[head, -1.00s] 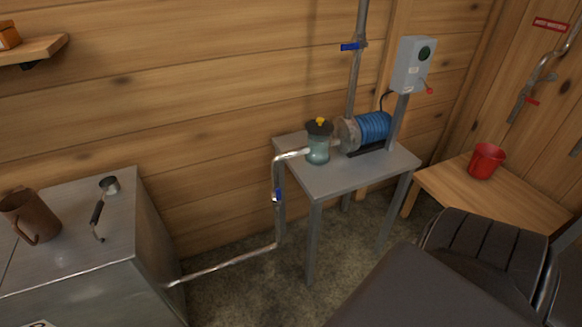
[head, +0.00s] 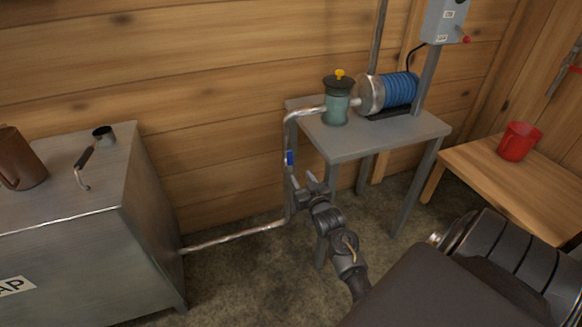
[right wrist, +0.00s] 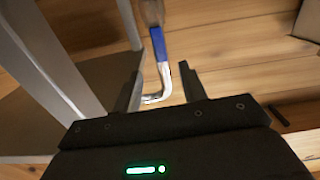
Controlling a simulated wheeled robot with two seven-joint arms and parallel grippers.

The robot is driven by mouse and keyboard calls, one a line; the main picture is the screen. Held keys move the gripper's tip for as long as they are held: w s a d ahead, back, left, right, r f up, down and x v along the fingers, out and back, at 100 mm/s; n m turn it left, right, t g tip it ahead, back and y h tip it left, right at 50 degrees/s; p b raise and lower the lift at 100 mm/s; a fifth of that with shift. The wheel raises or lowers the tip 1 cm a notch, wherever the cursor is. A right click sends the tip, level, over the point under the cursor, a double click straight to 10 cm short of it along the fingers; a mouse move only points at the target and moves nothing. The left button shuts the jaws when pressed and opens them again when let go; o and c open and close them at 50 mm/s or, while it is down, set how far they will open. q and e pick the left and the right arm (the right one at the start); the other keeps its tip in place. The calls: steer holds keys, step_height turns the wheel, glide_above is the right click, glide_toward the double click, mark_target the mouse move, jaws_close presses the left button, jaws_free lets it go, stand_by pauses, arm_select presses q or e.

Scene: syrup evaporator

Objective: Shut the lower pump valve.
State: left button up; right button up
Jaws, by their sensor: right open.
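The lower pump valve has a blue handle (head: 290,158) on the upright run of the silver pipe (head: 288,135) left of the pump table. The handle lies along the pipe. It also shows in the right wrist view, as a blue handle (right wrist: 158,44) just beyond the fingers. My right gripper (head: 308,186) is open, a little below and right of the handle in the head view. In the wrist view, the handle and pipe line up with the gap between the fingers (right wrist: 158,82). Nothing is clearly held. My left gripper is not in view.
The grey table (head: 385,138) carries the blue pump (head: 398,90) and a teal strainer (head: 337,105), close to my right arm. A metal tank (head: 75,235) stands left. A low pipe (head: 235,236) runs between. A red cup (head: 518,142) sits on the wooden bench (head: 500,175).

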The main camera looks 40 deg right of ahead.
mark_target(290, 157)
steer(key=x, duration=0.3)
steer(key=b+x, duration=0.1)
steer(key=x, duration=0.6)
steer(key=shift+r+b, duration=0.3)
steer(key=shift+b, duration=0.1)
steer(key=shift+w+d, duration=0.2)
steer(key=shift+w, duration=0.25)
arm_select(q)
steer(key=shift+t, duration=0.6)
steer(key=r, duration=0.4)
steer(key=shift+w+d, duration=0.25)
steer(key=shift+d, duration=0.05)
arm_select(e)
jaws_close()
